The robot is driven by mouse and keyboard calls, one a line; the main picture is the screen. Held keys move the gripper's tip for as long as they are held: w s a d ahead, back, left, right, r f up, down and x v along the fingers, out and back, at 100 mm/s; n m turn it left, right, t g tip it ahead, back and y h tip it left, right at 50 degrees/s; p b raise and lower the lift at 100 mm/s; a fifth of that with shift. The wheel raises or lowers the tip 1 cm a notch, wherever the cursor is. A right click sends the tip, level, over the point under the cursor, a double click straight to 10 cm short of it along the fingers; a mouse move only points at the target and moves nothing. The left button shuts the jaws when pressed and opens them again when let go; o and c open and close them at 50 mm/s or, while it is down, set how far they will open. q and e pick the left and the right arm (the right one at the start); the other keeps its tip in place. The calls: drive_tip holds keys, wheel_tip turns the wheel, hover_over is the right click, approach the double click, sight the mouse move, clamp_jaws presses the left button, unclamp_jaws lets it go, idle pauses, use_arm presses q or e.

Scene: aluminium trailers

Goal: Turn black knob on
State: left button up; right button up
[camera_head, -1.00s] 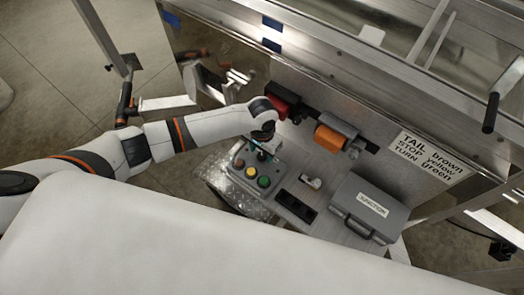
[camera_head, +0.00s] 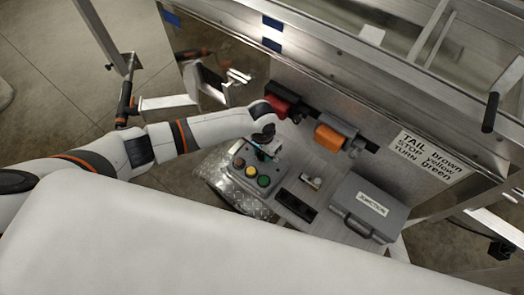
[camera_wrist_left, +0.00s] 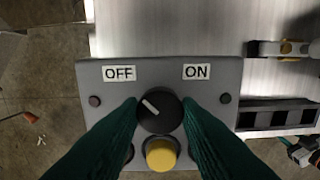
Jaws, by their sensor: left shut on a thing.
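The black knob (camera_wrist_left: 160,111) is on the face of a grey control box (camera_wrist_left: 160,76) in the left wrist view. Its white mark points up and left, towards the OFF label (camera_wrist_left: 119,73). The ON label (camera_wrist_left: 197,72) is at the upper right of the knob. My left gripper (camera_wrist_left: 160,114) has one dark green finger on each side of the knob and is shut on it. In the head view my left gripper (camera_head: 265,151) is at the top end of the control box (camera_head: 236,163) and hides the knob there. My right gripper is not in view.
A yellow button (camera_wrist_left: 161,154) sits just below the knob. A grey junction case (camera_head: 367,208) and a black socket strip (camera_head: 297,205) lie right of the box. A red part (camera_head: 281,100) and an orange part (camera_head: 328,138) are mounted on the metal wall behind.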

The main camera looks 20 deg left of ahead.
sight(262, 155)
use_arm(q)
drive_tip(key=m+p, duration=0.1)
drive_tip(key=m, duration=0.3)
drive_tip(key=shift+r+p, duration=0.1)
drive_tip(key=shift+p, duration=0.2)
drive_tip(key=m+p, duration=0.1)
drive_tip(key=m, duration=0.3)
drive_tip(key=shift+m, duration=0.3)
drive_tip(key=m, duration=0.4)
drive_tip(key=shift+m, duration=2.5)
drive_tip(key=o, duration=1)
drive_tip(key=shift+c, duration=0.2)
wheel_tip(262, 155, up, 12)
drive_tip(key=b, duration=0.2)
